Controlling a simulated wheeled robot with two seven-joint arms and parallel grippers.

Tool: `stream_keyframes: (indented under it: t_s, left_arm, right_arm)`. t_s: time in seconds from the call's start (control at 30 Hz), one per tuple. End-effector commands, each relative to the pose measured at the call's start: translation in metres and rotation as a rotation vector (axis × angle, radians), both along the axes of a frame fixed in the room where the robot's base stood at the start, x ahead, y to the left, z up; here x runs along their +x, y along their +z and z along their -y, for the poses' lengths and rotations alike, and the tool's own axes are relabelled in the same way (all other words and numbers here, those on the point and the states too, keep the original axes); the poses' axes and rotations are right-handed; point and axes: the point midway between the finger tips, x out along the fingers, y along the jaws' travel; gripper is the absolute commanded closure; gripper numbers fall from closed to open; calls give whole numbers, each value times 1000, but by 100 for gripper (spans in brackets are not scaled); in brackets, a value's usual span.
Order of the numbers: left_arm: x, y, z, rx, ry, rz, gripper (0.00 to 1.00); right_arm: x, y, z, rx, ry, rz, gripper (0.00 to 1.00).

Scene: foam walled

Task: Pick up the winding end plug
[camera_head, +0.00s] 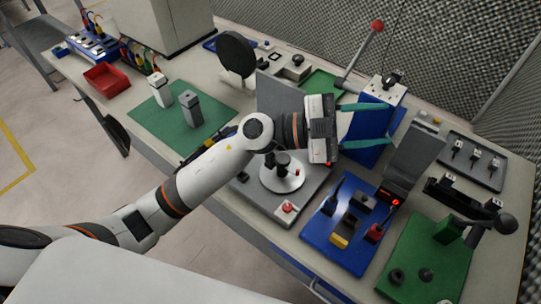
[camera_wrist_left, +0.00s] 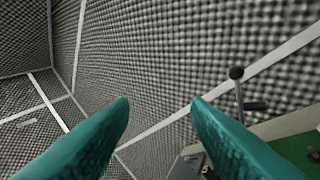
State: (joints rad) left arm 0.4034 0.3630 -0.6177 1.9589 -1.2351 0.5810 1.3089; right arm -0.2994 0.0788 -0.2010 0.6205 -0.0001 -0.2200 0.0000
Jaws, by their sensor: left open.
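I cannot tell for sure which item is the winding end plug. Several small dark plug-like pieces with pale tops (camera_head: 458,150) stand in a grey tray (camera_head: 488,177) at the right of the bench. A black-handled piece and a red piece (camera_head: 375,233) sit on the blue plate (camera_head: 318,237) at the front. My left gripper (camera_head: 388,121) is open and empty, its teal fingers pointing right in front of a blue box (camera_head: 367,153). In the left wrist view the open fingers (camera_wrist_left: 160,105) have only foam wall between their tips. My right gripper is not in view.
A round silver plate (camera_head: 283,180) on a grey base lies under my left forearm. A red-knobbed lever (camera_head: 376,27) rises behind the gripper. A green fixture with a black-knobbed lever (camera_head: 507,223) stands at front right. Foam walls close off the back.

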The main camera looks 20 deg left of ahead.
Motion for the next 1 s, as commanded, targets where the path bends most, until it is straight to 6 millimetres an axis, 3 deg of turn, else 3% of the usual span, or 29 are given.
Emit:
stream_keyframes:
  t_s: [0.07, 0.17, 0.3, 0.4, 0.5, 0.6, 0.7, 1.0]
  left_arm:
    - [-8, -26, 11, 233, -142, 22, 56]
    - [-7, -68, 2, 565, -254, -13, 56]
    - [16, -117, -50, 1053, -253, -143, 56]
    - [37, -131, -101, 1345, -159, -265, 56]
    - [52, -131, -145, 1555, -41, -377, 56]
    - [61, -125, -176, 1681, 58, -461, 56]
    - [64, -123, -191, 1741, 112, -507, 56]
    - [64, -169, -195, 1757, 123, -523, 56]
  right_arm:
    - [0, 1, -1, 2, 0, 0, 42]
    - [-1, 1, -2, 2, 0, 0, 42]
    - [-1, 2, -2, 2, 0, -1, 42]
    - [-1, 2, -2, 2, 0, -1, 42]
    - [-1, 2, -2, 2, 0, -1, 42]
    - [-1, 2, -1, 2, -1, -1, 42]
    - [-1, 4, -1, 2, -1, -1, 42]
    - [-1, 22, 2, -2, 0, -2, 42]
